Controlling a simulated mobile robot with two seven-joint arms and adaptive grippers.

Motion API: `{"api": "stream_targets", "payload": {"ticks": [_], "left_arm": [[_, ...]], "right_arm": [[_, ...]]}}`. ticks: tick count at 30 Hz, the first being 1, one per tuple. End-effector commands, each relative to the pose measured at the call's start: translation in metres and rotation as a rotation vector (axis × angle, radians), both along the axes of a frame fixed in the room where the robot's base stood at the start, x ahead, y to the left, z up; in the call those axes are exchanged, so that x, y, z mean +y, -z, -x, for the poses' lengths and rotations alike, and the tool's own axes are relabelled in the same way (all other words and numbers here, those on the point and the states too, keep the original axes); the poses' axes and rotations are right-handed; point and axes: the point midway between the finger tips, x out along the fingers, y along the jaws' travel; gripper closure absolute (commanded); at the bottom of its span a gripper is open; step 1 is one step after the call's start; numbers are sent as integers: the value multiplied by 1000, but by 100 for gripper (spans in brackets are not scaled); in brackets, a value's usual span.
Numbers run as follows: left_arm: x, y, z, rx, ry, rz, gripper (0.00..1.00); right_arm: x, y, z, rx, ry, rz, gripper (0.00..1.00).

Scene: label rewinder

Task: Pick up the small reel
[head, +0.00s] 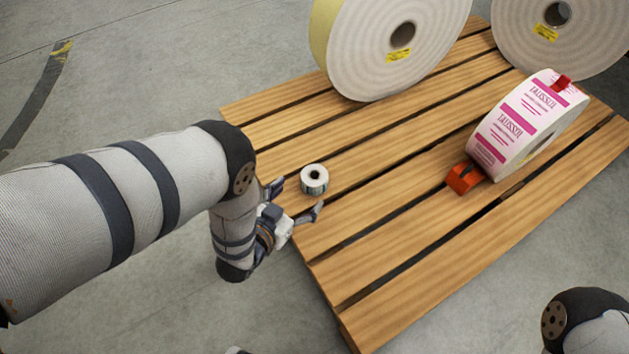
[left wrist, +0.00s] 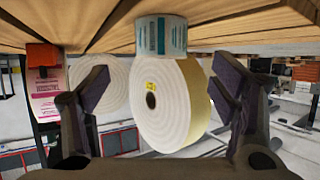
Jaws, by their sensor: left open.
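The small reel (head: 314,180) is a short white roll with a dark core and a greenish printed side. It rests on the wooden slats near the left edge of the pallet (head: 400,150). My left gripper (head: 298,198) is open at that edge, its fingers pointing at the reel, apart from it. In the left wrist view, which looks upside down, the small reel (left wrist: 162,36) shows at the top, between and beyond the two spread fingers (left wrist: 160,85). Of my right arm only a joint shows at the lower right of the head view; its gripper is out of view.
Two large white rolls (head: 375,65) (head: 590,45) stand at the back of the pallet. A pink-and-white label roll (head: 520,125) stands at the right, with an orange block (head: 463,178) against it. The slats around the small reel are clear.

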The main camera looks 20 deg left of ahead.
Motion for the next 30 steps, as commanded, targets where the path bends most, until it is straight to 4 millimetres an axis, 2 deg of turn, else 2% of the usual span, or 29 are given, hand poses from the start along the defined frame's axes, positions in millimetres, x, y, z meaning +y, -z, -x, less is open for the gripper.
{"api": "stream_targets", "payload": {"ticks": [1,3,8,12,15,23,30], "left_arm": [[-2,11,-10,2,1,0,21],[-3,16,-23,5,0,-1,21],[-5,21,-42,4,0,-1,21],[-9,29,-68,6,0,-2,21],[-11,34,-81,7,0,-1,21],[-11,32,-85,7,-1,-1,21],[-11,32,-84,8,-1,-1,75]], "right_arm": [[0,7,3,16,-1,0,100],[-1,11,5,28,-3,-1,100],[-1,17,9,46,-5,-2,100],[-1,27,13,73,-7,-3,100],[-1,33,13,77,-9,-5,100],[0,32,13,75,-9,-6,100],[0,33,13,74,-9,-6,100]]}}
